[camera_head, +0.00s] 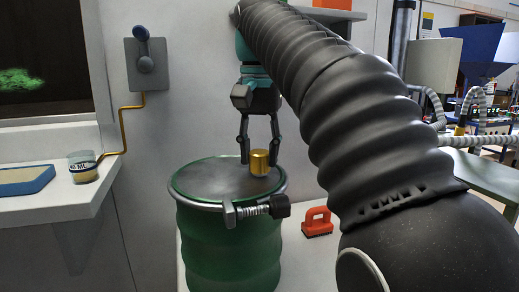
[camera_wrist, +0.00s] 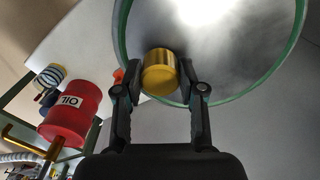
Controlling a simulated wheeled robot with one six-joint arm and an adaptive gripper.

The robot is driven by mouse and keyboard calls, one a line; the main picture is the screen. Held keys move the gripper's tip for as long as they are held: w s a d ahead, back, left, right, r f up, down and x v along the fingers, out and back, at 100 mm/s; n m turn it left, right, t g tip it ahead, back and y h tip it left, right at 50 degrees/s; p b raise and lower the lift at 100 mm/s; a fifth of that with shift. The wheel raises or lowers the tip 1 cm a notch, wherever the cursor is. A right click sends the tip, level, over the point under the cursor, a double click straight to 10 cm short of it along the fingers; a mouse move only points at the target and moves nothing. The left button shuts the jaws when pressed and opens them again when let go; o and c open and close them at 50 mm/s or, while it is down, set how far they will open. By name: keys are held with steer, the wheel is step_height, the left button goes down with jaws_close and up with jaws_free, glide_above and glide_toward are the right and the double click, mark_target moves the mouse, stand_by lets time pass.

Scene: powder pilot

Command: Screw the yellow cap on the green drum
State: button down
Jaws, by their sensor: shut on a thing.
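The green drum (camera_head: 228,240) stands upright with a grey lid and a metal clamp ring around its top edge. In the wrist view its lid (camera_wrist: 225,55) and green rim fill the upper right. The yellow cap (camera_head: 259,162) is at the lid's right side, near the rim. My gripper (camera_head: 259,160) points down over the lid and is shut on the cap. The wrist view shows the cap (camera_wrist: 159,73) between my two fingertips (camera_wrist: 160,80). I cannot tell whether the cap touches the lid or sits on a thread; its underside is hidden.
A ring clamp bolt (camera_head: 255,210) juts from the drum's front. A red-orange handled block (camera_head: 317,222) lies right of the drum. A beaker (camera_head: 83,166) and a blue tray (camera_head: 25,180) sit on the left ledge. A red oil can (camera_wrist: 70,112) shows in the wrist view.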

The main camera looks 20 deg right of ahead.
steer(key=c, duration=0.6)
jaws_free()
